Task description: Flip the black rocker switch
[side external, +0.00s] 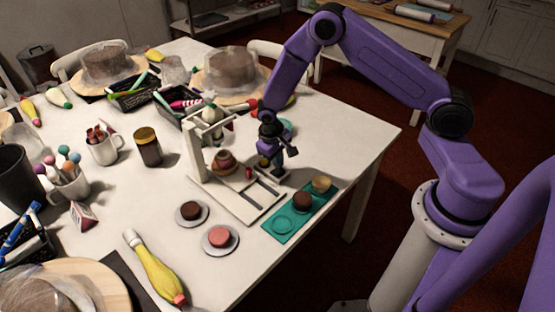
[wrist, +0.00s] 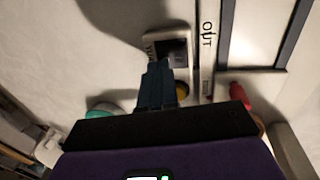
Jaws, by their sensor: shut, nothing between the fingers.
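The black rocker switch (wrist: 176,47) sits in a pale square housing (wrist: 150,42) at the upper middle of the wrist view. My gripper (wrist: 158,66) is shut and empty, with its fingertips at the lower left of the switch, overlapping the housing in the picture. I cannot tell whether they touch it. In the side external view my gripper (side external: 275,168) points down at the right edge of a white machine (side external: 198,155). The switch cannot be made out there behind my gripper.
A rail marked "OUT" (wrist: 207,45) runs right of the switch. A red knob (wrist: 238,90) is near my gripper. A teal tray (side external: 270,232) with small cakes lies in front of the machine. Two cakes on plates (side external: 233,247) stand left of it. The table's right end is clear.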

